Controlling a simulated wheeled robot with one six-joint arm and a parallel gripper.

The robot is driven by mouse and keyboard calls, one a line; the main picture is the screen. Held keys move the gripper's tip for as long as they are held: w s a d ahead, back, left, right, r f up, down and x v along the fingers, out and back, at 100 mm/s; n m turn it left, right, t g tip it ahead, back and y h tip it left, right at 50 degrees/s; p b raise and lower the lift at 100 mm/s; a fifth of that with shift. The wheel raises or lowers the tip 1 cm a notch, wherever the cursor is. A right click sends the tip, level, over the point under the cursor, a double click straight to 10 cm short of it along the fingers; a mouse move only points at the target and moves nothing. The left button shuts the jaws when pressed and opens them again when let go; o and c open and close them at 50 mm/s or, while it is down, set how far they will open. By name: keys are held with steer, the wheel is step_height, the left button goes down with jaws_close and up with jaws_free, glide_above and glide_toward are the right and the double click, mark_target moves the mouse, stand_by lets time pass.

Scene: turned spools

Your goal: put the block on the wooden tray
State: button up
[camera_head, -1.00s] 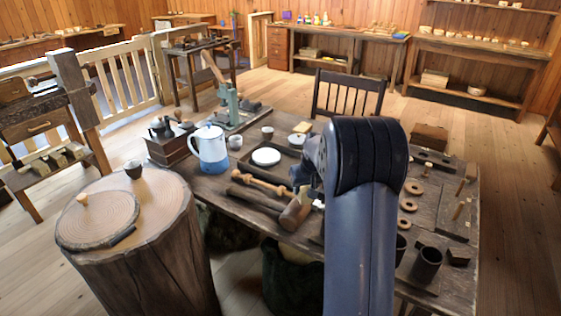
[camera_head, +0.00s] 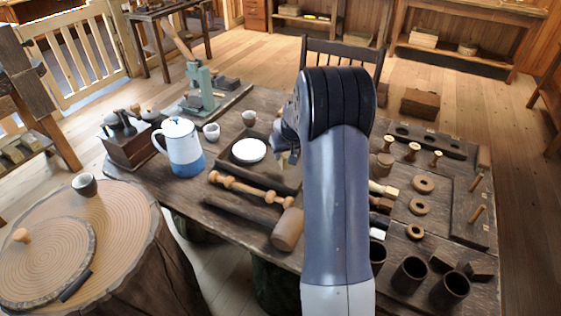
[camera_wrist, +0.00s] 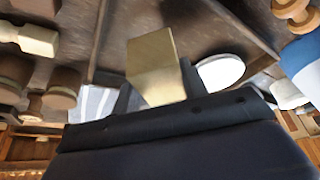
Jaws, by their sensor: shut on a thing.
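My gripper (camera_head: 284,152) is shut on a pale yellow-brown block (camera_wrist: 155,65), which fills the space between the fingers in the wrist view. In the head view the block (camera_head: 282,160) shows only as a small patch below the fingers, partly hidden by my arm. The dark wooden tray (camera_head: 272,174) lies on the workbench, with a round white dish in its left part. My gripper and the block appear over the tray's right side. The height above it is hard to tell, and my arm hides the tray's right edge.
A white dish (camera_head: 249,150) takes up part of the tray. A blue-and-white pot (camera_head: 180,147) stands to the left. A turned spindle (camera_head: 250,190) and a mallet (camera_head: 287,229) lie in front. Wooden rings (camera_head: 420,206), spools and dark cups (camera_head: 409,274) crowd the right side.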

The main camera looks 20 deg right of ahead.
mark_target(286, 165)
steer(key=shift+f, duration=2.85)
steer(key=shift+f, duration=0.2)
steer(key=o, duration=1.1)
steer(key=shift+r, duration=0.1)
steer(key=shift+r, duration=0.15)
steer(key=shift+r, duration=0.25)
steer(key=v, duration=1.1)
steer(key=shift+s+r, duration=0.2)
steer(key=shift+s, duration=0.05)
